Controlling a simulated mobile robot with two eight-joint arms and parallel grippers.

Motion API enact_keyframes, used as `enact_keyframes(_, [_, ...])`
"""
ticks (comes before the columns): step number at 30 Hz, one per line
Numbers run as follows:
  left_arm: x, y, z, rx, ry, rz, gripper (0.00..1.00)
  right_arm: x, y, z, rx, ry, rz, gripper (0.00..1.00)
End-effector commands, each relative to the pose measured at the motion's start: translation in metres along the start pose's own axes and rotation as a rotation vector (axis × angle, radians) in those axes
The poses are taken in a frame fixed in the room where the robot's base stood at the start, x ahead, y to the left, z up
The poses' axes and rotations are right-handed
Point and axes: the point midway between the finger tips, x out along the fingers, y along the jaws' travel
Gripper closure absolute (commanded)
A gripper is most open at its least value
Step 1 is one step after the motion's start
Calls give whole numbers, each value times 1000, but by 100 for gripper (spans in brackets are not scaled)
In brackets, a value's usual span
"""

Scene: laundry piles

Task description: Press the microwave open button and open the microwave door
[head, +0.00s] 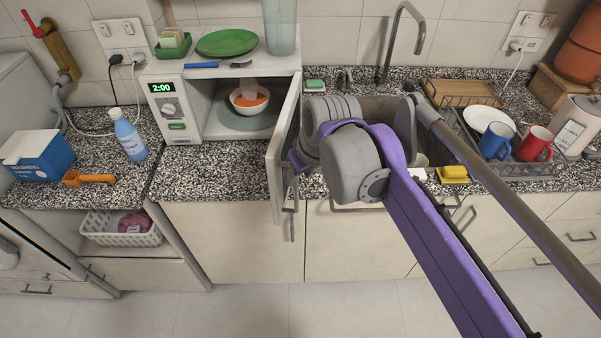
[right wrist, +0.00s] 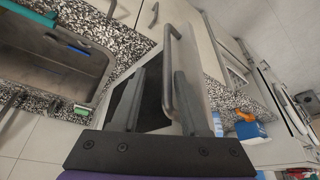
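The white microwave (head: 180,130) stands on the counter with its door (head: 281,150) swung wide open toward the front. Its panel has a green 2:00 display, a knob and a green button (head: 177,126). Inside, a white bowl (head: 238,106) of orange food sits on the turntable. My right gripper (head: 298,161) is at the door's outer side, partly hidden by its own arm. In the right wrist view its fingers (right wrist: 160,78) are apart, and the door handle (right wrist: 169,65) runs between them, close to the right finger. My left gripper is not in view.
A green plate (head: 227,42) and a clear container (head: 280,25) stand on top of the microwave. A blue bottle (head: 128,135) stands left of it. The sink, a dish rack and mugs (head: 496,142) lie right. Lower cabinets are below the door.

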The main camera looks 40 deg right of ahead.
Motion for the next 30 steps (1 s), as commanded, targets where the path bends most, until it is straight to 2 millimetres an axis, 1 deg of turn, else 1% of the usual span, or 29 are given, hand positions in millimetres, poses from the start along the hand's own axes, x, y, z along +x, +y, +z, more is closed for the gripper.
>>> enact_keyframes(5, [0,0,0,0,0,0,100,-2,0,0,0,0,0,55])
enact_keyframes(8, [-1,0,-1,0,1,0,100,-12,0,0,0,0,0,55])
enact_keyframes(11, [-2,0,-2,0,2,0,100,-30,0,0,1,0,0,55])
enact_keyframes(18, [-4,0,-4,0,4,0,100,-78,0,0,1,0,0,55])
enact_keyframes(21, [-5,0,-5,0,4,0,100,-93,0,0,2,0,1,55])
enact_keyframes(25, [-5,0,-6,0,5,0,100,-105,0,0,0,-1,0,55])
enact_keyframes(30, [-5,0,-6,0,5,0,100,-108,0,0,0,-1,0,55])
